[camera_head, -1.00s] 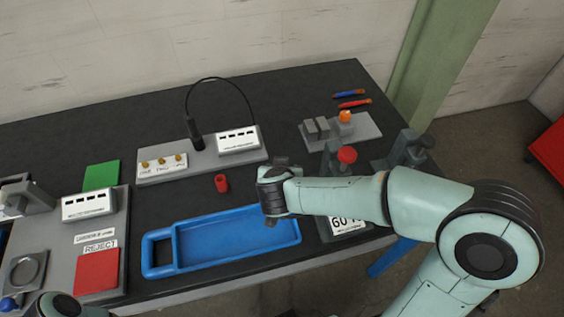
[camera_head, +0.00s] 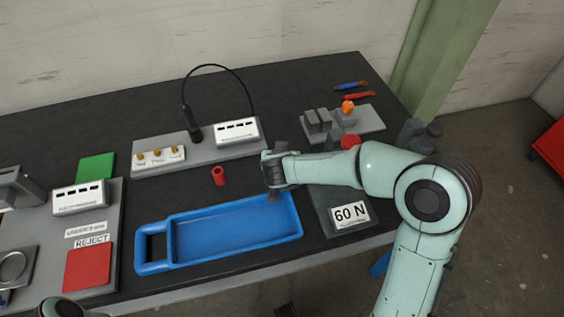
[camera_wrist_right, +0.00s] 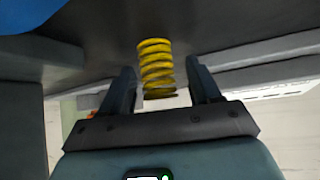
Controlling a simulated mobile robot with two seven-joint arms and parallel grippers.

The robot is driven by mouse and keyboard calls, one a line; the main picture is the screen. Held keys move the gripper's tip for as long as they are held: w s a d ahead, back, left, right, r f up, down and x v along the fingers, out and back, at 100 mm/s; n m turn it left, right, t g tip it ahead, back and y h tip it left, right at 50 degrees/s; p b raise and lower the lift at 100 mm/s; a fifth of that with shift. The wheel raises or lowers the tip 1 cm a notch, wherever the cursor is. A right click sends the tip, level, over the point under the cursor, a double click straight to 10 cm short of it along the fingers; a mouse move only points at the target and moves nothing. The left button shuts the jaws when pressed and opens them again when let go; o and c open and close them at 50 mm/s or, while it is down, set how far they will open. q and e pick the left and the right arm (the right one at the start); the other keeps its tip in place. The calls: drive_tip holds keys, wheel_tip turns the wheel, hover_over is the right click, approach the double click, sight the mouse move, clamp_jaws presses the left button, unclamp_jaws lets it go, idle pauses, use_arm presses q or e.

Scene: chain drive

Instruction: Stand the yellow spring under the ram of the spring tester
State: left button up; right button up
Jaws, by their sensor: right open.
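The yellow spring (camera_wrist_right: 156,68) is in the right wrist view, between the two fingers of my right gripper (camera_wrist_right: 162,72). Gaps show on both sides of it, so the fingers are open around it and not clamped. I cannot make out the spring in the head view, where my right gripper (camera_head: 274,184) is over the right part of the blue tray. A grey device with a red knob (camera_head: 350,142) and a "60 N" label (camera_head: 350,214) stands to the right, partly behind my right arm. I cannot clearly see a ram.
The blue tray (camera_head: 155,268) lies near the front edge. A red cup-like piece (camera_head: 218,175) stands behind it. Grey fixtures with a black cable (camera_head: 243,75) are at the back. Red (camera_head: 88,270) and green (camera_head: 96,167) pads are at left.

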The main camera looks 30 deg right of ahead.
drive_tip(key=c, duration=1.1)
use_arm(q)
drive_tip(key=w+r+p, duration=0.5)
drive_tip(key=r+p, duration=0.4)
drive_tip(key=r, duration=0.1)
drive_tip(key=shift+w+r+t, duration=0.2)
drive_tip(key=shift+r+t, duration=0.05)
drive_tip(key=shift+t, duration=0.15)
use_arm(e)
wheel_tip(320, 180, up, 20)
drive_tip(key=shift+f, duration=0.1)
drive_tip(key=shift+c, duration=0.2)
